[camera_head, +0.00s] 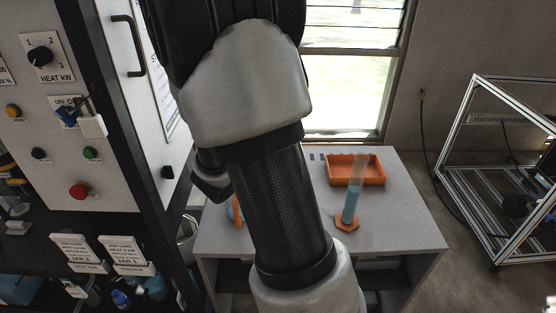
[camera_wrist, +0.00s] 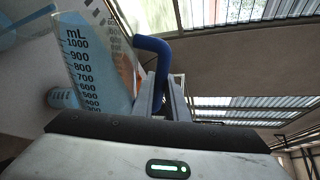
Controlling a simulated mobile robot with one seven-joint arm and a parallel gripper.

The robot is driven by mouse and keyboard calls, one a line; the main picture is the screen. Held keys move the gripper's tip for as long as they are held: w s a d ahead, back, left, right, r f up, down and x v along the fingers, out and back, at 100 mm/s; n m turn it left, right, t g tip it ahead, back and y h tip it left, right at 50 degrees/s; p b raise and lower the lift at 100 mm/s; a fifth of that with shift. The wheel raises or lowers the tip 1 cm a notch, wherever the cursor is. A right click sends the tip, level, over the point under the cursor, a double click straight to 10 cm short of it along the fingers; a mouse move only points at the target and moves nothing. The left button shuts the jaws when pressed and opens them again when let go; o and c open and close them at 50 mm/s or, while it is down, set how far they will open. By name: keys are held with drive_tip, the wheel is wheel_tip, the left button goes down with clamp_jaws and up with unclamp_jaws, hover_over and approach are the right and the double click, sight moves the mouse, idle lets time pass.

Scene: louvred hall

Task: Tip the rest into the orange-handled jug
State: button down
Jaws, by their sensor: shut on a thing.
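In the wrist view my gripper (camera_wrist: 168,88) is shut on the blue handle of a clear jug (camera_wrist: 88,65). The jug has mL marks up to 1000 and blue liquid inside; its exact level is hard to read. In the head view my arm hides the gripper and the held jug. A thing with an orange handle (camera_head: 237,212) and some blue shows just left of my arm on the table. It looks like the orange-handled jug, mostly hidden. Whether liquid is pouring cannot be seen.
A control cabinet (camera_head: 70,130) stands left, a metal frame (camera_head: 490,165) right. A small marked vessel (camera_wrist: 62,97) shows in the wrist view.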

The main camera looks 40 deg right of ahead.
drive_tip(key=shift+w+r, duration=0.1)
idle(0.5)
drive_tip(key=shift+w+a+n+p, duration=0.25)
drive_tip(key=shift+w+n+p, duration=0.05)
drive_tip(key=shift+p, duration=0.5)
drive_tip(key=shift+w+f, duration=0.1)
drive_tip(key=shift+f, duration=0.1)
drive_tip(key=shift+w+a+r+n+p, duration=0.25)
drive_tip(key=shift+w+n+p, duration=0.05)
drive_tip(key=shift+p, duration=0.5)
drive_tip(key=shift+w+a+f+h+p, duration=0.2)
drive_tip(key=shift+w+h+p, duration=0.1)
drive_tip(key=shift+p, duration=0.1)
